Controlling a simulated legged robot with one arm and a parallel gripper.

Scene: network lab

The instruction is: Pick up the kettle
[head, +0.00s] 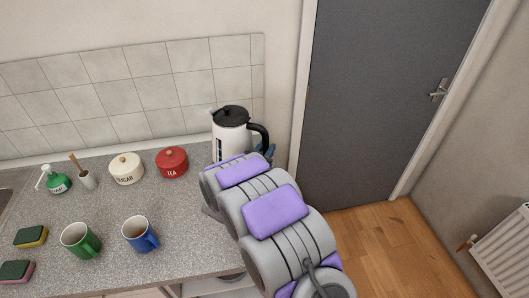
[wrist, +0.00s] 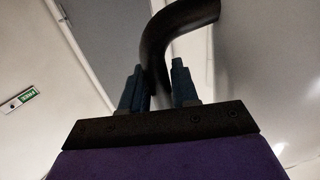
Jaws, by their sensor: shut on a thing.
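The kettle (head: 227,138) is white with a black lid and a black handle at its right. It stands upright at the back right of the counter in the head view; my arm hides its lower part, so I cannot tell whether its base touches the counter. My gripper (wrist: 159,88) has its two dark blue fingers on either side of the black kettle handle (wrist: 178,25) in the wrist view and is shut on it. In the head view a bit of the gripper (head: 268,151) shows beside the handle.
The grey counter (head: 190,215) holds a red tea tin (head: 172,162), a cream sugar tin (head: 126,168), a green mug (head: 78,241), a blue mug (head: 138,234), a green bottle (head: 57,183) and sponges (head: 31,237). A tiled wall stands behind. Wooden floor (head: 370,245) is clear at the right.

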